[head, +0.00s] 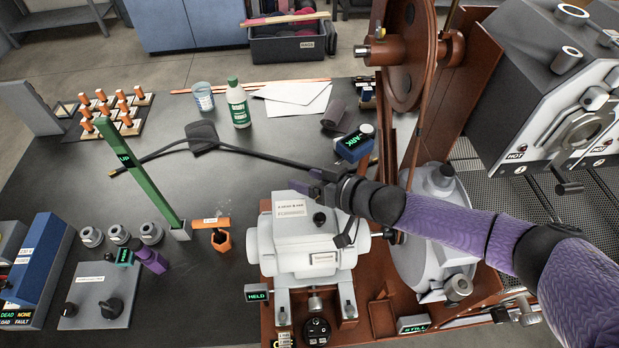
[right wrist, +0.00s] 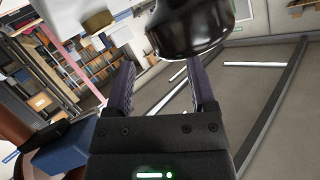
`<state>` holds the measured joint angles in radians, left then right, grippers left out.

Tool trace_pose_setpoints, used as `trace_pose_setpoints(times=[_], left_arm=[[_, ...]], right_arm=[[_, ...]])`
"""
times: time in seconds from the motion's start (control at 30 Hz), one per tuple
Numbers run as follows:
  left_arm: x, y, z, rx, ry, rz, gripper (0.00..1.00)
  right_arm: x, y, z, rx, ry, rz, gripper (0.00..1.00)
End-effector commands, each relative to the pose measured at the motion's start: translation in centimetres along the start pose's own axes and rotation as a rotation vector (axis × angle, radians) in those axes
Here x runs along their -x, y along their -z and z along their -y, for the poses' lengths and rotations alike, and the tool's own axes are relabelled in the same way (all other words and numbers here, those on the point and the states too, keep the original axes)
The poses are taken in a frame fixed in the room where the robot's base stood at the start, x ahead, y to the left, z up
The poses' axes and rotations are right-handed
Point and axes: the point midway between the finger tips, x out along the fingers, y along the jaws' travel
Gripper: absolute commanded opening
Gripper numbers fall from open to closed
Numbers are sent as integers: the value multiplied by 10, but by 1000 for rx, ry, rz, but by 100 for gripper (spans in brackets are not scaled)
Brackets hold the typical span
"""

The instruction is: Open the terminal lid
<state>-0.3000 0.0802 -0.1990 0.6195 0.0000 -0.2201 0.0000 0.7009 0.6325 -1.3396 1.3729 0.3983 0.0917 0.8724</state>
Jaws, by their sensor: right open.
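The grey motor (head: 303,245) sits on the rust-coloured machine base. Its boxy top, which looks like the terminal lid (head: 291,228), appears closed, with a white label and a black knob (head: 320,218). My right gripper (head: 308,184) is at the far edge of this top, fingers pointing left; I cannot tell whether it touches. In the right wrist view my right gripper (right wrist: 161,68) is open, with nothing seen between its fingers. A glossy black rounded part (right wrist: 190,28) is just beyond the fingertips beside a pale surface. My left gripper is not in view.
A green post (head: 140,175) marked UP stands left of the motor. A black cable (head: 245,147), green-capped bottle (head: 238,105) and blue block (head: 353,148) are behind it. A large rusty wheel (head: 408,50) rises to the right.

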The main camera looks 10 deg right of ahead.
Motion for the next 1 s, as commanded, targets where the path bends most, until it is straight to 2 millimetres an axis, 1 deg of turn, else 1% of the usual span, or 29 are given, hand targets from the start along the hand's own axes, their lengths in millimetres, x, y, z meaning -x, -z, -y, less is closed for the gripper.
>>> trace_pose_setpoints(times=[0.1, 0.17, 0.27, 0.4, 0.5, 0.6, 0.7, 1.0], left_arm=[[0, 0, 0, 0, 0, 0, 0], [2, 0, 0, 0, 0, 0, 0], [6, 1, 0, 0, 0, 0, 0], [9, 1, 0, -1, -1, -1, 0], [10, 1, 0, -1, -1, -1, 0], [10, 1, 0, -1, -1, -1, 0], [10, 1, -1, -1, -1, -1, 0], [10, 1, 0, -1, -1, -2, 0]], right_arm=[[1, 0, 0, -1, 0, 0, 72], [6, 0, 0, -1, 0, 0, 72], [24, 0, 0, -2, -1, 2, 72], [62, 0, 0, 0, -2, 3, 72], [82, 0, 0, 0, -1, 2, 72], [95, 0, 0, 0, -1, 0, 72], [100, 0, 0, 0, 0, 0, 72], [100, 0, 0, 0, 0, 0, 72]])
